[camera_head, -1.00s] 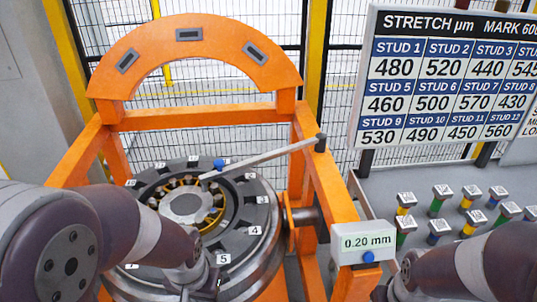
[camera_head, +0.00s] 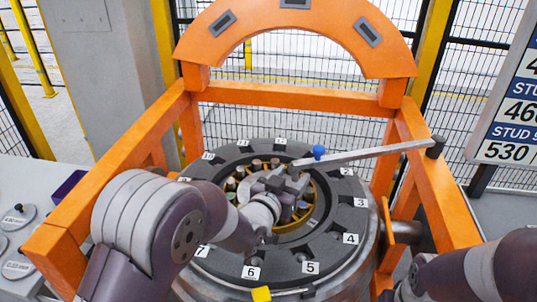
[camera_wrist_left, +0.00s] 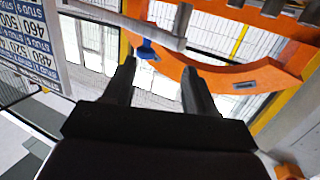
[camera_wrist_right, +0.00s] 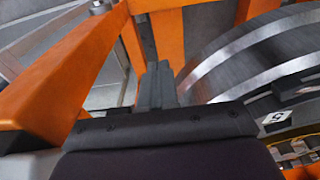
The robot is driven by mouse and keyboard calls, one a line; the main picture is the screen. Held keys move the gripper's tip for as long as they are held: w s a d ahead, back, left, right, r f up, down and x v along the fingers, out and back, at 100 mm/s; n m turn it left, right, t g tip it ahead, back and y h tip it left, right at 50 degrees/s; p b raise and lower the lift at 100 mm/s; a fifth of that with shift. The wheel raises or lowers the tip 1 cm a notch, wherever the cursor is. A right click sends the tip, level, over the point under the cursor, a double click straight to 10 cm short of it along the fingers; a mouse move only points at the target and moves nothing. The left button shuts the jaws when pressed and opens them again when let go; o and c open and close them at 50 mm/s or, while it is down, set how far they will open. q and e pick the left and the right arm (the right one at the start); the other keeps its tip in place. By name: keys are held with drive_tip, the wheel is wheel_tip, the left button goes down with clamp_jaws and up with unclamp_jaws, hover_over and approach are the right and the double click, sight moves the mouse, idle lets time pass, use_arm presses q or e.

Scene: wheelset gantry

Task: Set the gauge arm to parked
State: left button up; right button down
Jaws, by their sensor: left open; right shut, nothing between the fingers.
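The gauge arm (camera_head: 375,154) is a light grey bar. It runs from a dark pivot (camera_head: 437,147) on the right orange post, out over the wheel, with its free end over the hub. A blue knob (camera_head: 318,152) stands near that free end. My left gripper (camera_head: 297,178) is open and empty over the hub, just below the bar's free end. In the left wrist view, the bar (camera_wrist_left: 120,20) and blue knob (camera_wrist_left: 147,50) lie beyond the open fingers (camera_wrist_left: 159,68), apart from them. My right gripper (camera_wrist_right: 155,85) is shut and empty beside the frame.
The orange gantry arch (camera_head: 295,20) with dark slots rises behind the wheel (camera_head: 350,222), which has numbered positions. A stretch board (camera_head: 510,110) is cut off at the right. A grey bench (camera_head: 30,240) stands at the left. Mesh fencing closes the back.

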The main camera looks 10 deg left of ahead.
sight(315, 151)
use_arm(q)
drive_tip(key=shift+t+h, duration=0.3)
drive_tip(key=shift+t, duration=0.1)
drive_tip(key=p+x, duration=0.1)
drive_tip(key=x, duration=0.2)
drive_tip(key=d+r+p+x, duration=0.1)
drive_tip(key=x, duration=0.3)
drive_tip(key=p+x, duration=0.1)
drive_tip(key=x, duration=0.2)
drive_tip(key=shift+d+r, duration=0.25)
drive_tip(key=shift+r, duration=0.1)
drive_tip(key=shift+w+d+r, duration=0.15)
drive_tip(key=shift+w+d, duration=0.3)
drive_tip(key=shift+d, duration=0.15)
drive_tip(key=shift+w+a, duration=0.15)
drive_tip(key=shift+w, duration=0.05)
drive_tip(key=shift+s, duration=0.1)
clamp_jaws()
use_arm(e)
drive_tip(key=r, duration=0.2)
drive_tip(key=s, duration=0.1)
drive_tip(key=shift+s+d+r, duration=0.1)
drive_tip(key=shift+d+r, duration=0.3)
